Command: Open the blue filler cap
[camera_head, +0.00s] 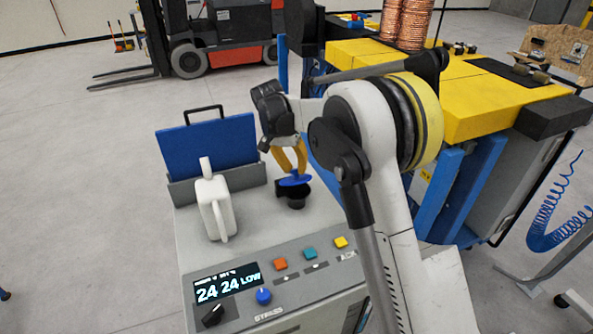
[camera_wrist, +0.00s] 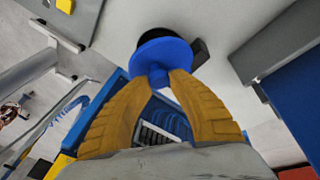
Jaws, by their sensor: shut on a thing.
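The blue filler cap (camera_head: 294,181) is a round disc with a grip on top, at the black filler neck (camera_head: 296,199) on the grey machine top. My gripper (camera_head: 291,170) points down at it, its yellow-brown fingers shut on the cap's grip. In the wrist view the fingertips (camera_wrist: 167,78) press on both sides of the cap's blue stem (camera_wrist: 158,73), with the disc beyond and the black neck (camera_wrist: 160,34) behind it. In the head view the cap looks tilted, with the dark top of the neck showing below. I cannot tell whether they still touch.
A white jug (camera_head: 216,208) stands left of the neck. A blue panel (camera_head: 208,143) with a black handle stands behind in a grey holder. The control panel (camera_head: 275,280) with its display and buttons is in front. A yellow-topped bench (camera_head: 480,95) stands right.

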